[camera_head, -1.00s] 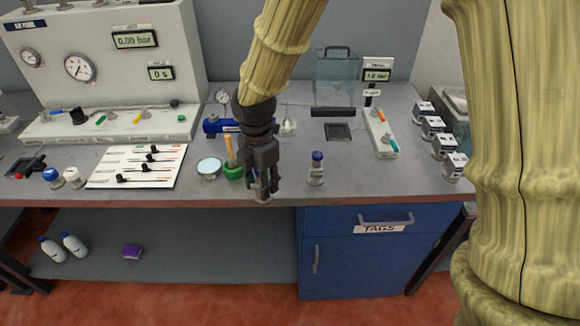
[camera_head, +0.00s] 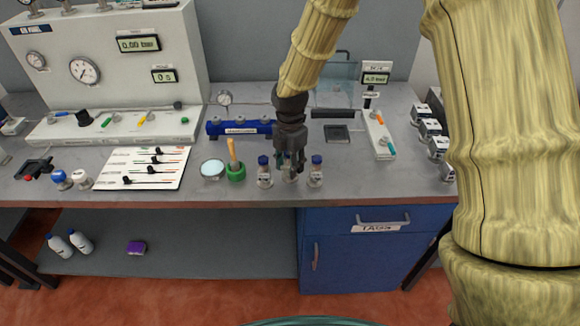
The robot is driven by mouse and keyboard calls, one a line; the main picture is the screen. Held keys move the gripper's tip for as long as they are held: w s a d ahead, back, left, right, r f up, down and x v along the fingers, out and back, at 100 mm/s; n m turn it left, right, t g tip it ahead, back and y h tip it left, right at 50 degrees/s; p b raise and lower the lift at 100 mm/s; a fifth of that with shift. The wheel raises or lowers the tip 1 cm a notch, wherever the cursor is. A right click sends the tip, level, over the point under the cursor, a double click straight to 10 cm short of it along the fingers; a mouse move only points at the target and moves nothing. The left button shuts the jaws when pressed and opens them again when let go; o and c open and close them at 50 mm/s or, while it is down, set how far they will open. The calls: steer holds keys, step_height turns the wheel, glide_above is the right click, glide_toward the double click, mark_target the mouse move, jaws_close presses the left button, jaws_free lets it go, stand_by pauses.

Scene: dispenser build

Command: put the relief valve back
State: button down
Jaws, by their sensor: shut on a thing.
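My gripper (camera_head: 290,172) points down over the front of the bench, shut on a small pale part (camera_head: 290,179) that shows only a little below the fingers. I cannot tell for sure whether this part is the relief valve. It sits between two small blue-capped pieces, one on the left (camera_head: 264,171) and one on the right (camera_head: 316,171), both upright on the bench. A blue block with a white label (camera_head: 240,128) lies behind and to the left; my arm hides its right end.
A green cup with a wooden-handled tool (camera_head: 235,172) and a round dish (camera_head: 212,168) stand to the left. Behind are a dark square pad (camera_head: 336,134) and a black bar (camera_head: 333,113). A white valve strip (camera_head: 379,136) lies right. The bench's front edge is close.

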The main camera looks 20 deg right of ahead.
steer(key=shift+f+p, duration=0.3)
steer(key=shift+f, duration=0.8)
steer(key=shift+f, duration=0.1)
steer(key=c, duration=1)
jaws_free()
steer(key=shift+o, duration=0.2)
steer(key=shift+r+b, duration=1.7)
steer(key=shift+r, duration=4.45)
